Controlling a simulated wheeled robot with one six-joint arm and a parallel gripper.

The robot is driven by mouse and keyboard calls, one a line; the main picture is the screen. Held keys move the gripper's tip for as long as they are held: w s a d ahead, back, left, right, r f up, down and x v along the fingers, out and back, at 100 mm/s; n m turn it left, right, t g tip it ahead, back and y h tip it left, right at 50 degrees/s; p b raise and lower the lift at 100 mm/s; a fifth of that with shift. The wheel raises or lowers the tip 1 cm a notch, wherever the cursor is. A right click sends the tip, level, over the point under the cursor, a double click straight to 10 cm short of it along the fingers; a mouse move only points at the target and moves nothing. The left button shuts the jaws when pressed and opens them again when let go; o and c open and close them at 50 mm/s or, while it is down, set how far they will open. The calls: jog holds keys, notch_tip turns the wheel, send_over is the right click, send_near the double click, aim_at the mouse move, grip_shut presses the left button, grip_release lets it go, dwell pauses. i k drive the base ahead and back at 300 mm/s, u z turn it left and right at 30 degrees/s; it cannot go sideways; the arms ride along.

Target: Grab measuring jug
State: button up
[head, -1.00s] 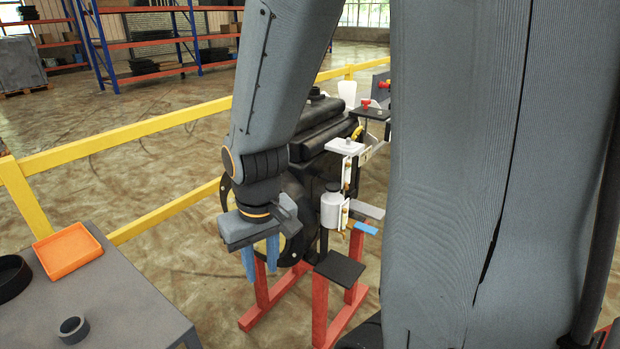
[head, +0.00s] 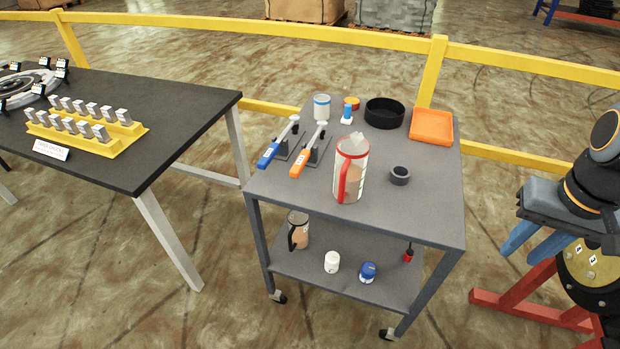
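A second jug (head: 299,232) with a dark handle and brown contents stands on the cart's lower shelf. My gripper (head: 527,250) is at the right of the head view, beyond the cart's right edge and apart from both jugs. Its two blue fingers point down-left with a gap between them, and nothing shows in it.
Blue-handled (head: 276,147) and orange-handled (head: 306,154) tools lie left of the red jug. A dark ring (head: 399,175), black bowl (head: 384,113) and orange tray (head: 431,126) are right and behind. A black table (head: 165,115) stands left; a yellow railing (head: 340,35) runs behind.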

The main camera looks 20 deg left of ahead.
aim_at(351, 150)
jog(key=u, duration=3.1)
jog(key=k, duration=1.25)
jog(key=z, duration=1.1)
jog(key=i, duration=0.5)
